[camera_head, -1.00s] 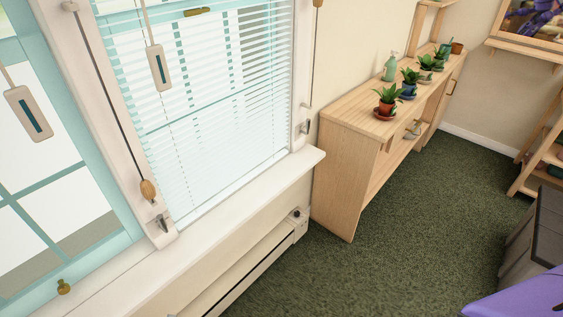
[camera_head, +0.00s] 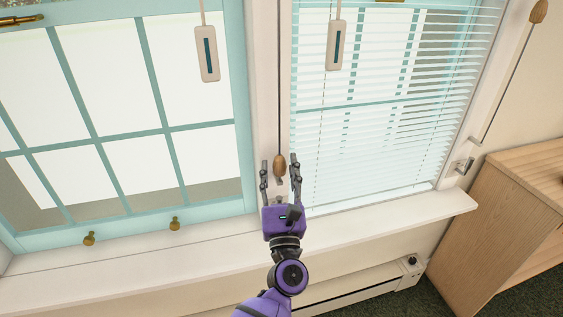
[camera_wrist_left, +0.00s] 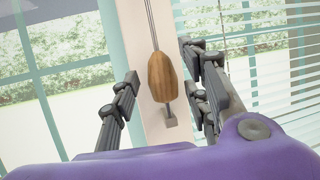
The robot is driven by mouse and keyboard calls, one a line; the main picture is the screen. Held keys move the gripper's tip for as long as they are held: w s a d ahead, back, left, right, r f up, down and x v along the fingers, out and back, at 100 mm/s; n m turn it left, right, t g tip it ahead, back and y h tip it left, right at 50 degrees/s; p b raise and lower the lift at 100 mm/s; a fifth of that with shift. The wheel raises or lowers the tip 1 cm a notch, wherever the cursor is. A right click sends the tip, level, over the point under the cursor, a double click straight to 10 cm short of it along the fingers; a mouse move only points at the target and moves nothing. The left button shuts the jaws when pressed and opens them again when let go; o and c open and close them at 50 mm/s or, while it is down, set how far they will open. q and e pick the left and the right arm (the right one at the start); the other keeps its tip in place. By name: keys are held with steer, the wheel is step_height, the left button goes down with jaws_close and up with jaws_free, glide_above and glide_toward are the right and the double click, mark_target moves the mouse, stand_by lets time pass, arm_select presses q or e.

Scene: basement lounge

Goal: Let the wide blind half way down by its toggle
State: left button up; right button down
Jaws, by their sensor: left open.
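A wooden toggle (camera_head: 280,166) hangs on a dark cord in front of the white post between two windows. My left gripper (camera_head: 279,160) is open, with a finger on each side of this toggle. In the left wrist view the toggle (camera_wrist_left: 161,77) hangs upright between the open fingers (camera_wrist_left: 160,84), with visible gaps to both. A slatted blind (camera_head: 390,130) hangs down over the right window. No lowered slats show over the left window (camera_head: 110,100). Which blind the toggle's cord works cannot be told. My right gripper is not in view.
Pale tags with teal slots hang at the left window (camera_head: 207,54) and the blind (camera_head: 336,46). Another wooden toggle (camera_head: 538,12) hangs at the right. The white sill (camera_head: 390,215) juts out below. A wooden cabinet (camera_head: 500,235) stands at the right.

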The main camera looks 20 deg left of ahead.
arm_select(q)
steer(key=shift+w+a+r, duration=0.15)
steer(key=shift+w+r, duration=0.2)
steer(key=shift+w, duration=0.2)
steer(key=shift+w+a, duration=0.15)
steer(key=shift+w, duration=0.25)
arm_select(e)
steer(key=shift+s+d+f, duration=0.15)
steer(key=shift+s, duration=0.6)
arm_select(q)
steer(key=shift+c, duration=0.2)
